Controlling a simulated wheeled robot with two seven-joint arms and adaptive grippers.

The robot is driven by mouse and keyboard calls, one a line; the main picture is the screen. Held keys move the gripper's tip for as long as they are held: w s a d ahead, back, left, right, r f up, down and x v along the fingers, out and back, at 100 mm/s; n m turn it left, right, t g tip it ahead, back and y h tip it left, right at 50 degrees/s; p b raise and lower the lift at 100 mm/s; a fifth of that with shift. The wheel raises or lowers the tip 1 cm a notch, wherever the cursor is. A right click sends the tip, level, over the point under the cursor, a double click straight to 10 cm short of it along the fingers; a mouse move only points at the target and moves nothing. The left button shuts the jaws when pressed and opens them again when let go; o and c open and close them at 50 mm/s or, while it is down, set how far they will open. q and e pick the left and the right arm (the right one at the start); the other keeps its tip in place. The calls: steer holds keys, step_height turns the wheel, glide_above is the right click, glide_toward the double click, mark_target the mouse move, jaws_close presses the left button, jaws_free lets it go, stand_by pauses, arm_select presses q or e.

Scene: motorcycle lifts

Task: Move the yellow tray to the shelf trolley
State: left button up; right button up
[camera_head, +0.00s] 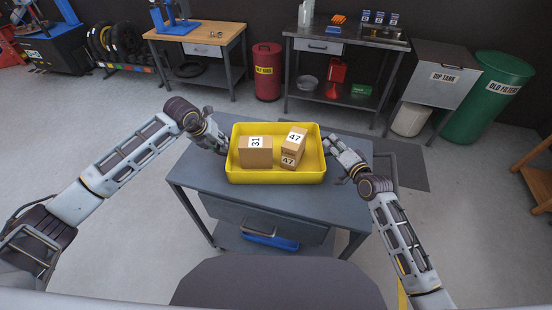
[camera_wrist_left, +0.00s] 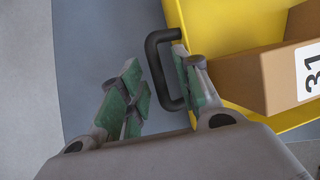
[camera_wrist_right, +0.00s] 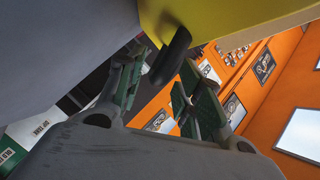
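The yellow tray (camera_head: 276,179) rests on a grey table with a drawer (camera_head: 212,183). Several cardboard boxes sit in it, including one marked 31 (camera_head: 255,152) and stacked ones marked 47 (camera_head: 293,142). My left gripper (camera_head: 222,146) is at the tray's left end. In the left wrist view its fingers (camera_wrist_left: 160,90) are apart, with the tray's black handle (camera_wrist_left: 158,62) between them. My right gripper (camera_head: 332,150) is at the right end. In the right wrist view its fingers (camera_wrist_right: 165,95) are apart around the other black handle (camera_wrist_right: 172,57). I cannot clearly identify the shelf trolley.
Behind stand a wooden-topped bench (camera_head: 200,32), a red bin (camera_head: 267,72), a metal bench (camera_head: 345,45), a dip tank (camera_head: 440,78) and a green old-filters drum (camera_head: 488,98). A wooden frame (camera_head: 535,178) is at the right edge. Floor on the left is clear.

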arm_select(q)
steer(key=v, duration=1.1)
arm_select(e)
steer(key=shift+s, duration=0.1)
steer(key=v, duration=1.1)
steer(key=shift+s+d+r, duration=0.15)
steer(key=shift+s, duration=0.15)
stand_by(0.6)
steer(key=shift+s, duration=0.1)
stand_by(0.6)
